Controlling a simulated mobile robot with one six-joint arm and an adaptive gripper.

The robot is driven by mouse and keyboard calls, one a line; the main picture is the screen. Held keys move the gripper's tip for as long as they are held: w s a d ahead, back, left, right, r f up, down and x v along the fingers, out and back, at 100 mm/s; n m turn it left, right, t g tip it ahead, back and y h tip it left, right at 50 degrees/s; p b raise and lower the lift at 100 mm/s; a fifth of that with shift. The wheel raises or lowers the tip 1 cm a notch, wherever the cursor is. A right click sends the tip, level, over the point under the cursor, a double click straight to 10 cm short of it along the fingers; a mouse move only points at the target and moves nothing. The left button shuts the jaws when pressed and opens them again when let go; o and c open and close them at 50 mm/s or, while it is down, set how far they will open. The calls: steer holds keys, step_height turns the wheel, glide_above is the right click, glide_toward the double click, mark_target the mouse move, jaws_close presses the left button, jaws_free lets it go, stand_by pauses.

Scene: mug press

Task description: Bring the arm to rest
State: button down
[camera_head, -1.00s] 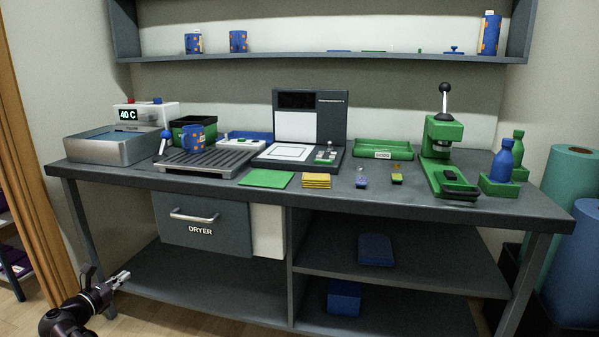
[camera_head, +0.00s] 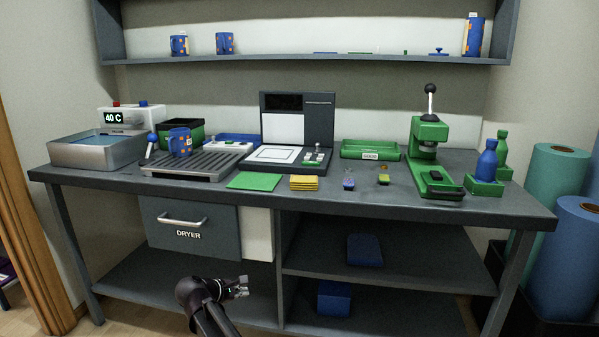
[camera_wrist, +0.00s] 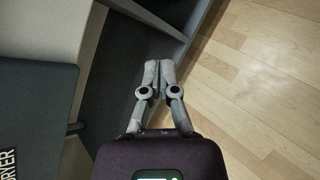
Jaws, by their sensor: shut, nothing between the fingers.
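My gripper (camera_head: 243,286) is low in front of the workbench, below the tabletop and under the dryer drawer. It points to the right in the head view. In the wrist view its two fingers (camera_wrist: 159,72) are together at the tips with nothing between them. The wrist view looks down past the fingers onto a dark lower shelf and the wooden floor (camera_wrist: 255,90). My gripper appears apart from the bench, though its exact distance is hard to tell.
The dryer drawer (camera_head: 190,228) is shut, its handle (camera_head: 183,221) sticking out above my gripper. A lower shelf (camera_head: 130,275) lies behind my arm.

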steer(key=s+d+f+m+g+y, duration=0.1)
steer(key=s+d+f+m+g, duration=0.15)
steer(key=d, duration=0.45)
steer(key=s+d+f+m+g, duration=0.15)
steer(key=d+m, duration=0.25)
steer(key=d, duration=0.4)
steer(key=s+d+f+m+g+y, duration=0.1)
steer(key=s+d+m+g, duration=0.2)
steer(key=d, duration=0.4)
steer(key=s+d+f+m+g+y+p, duration=0.15)
steer(key=s+d+m+y, duration=0.35)
steer(key=s+d+m, duration=0.6)
step_height(320, 180, up, 38)
steer(key=p, duration=3.7)
steer(key=shift+w+d+n+p, duration=0.2)
steer(key=shift+d+n+p, duration=0.2)
steer(key=shift+n, duration=0.05)
steer(key=shift+s+f, duration=0.1)
steer(key=shift+f, duration=0.05)
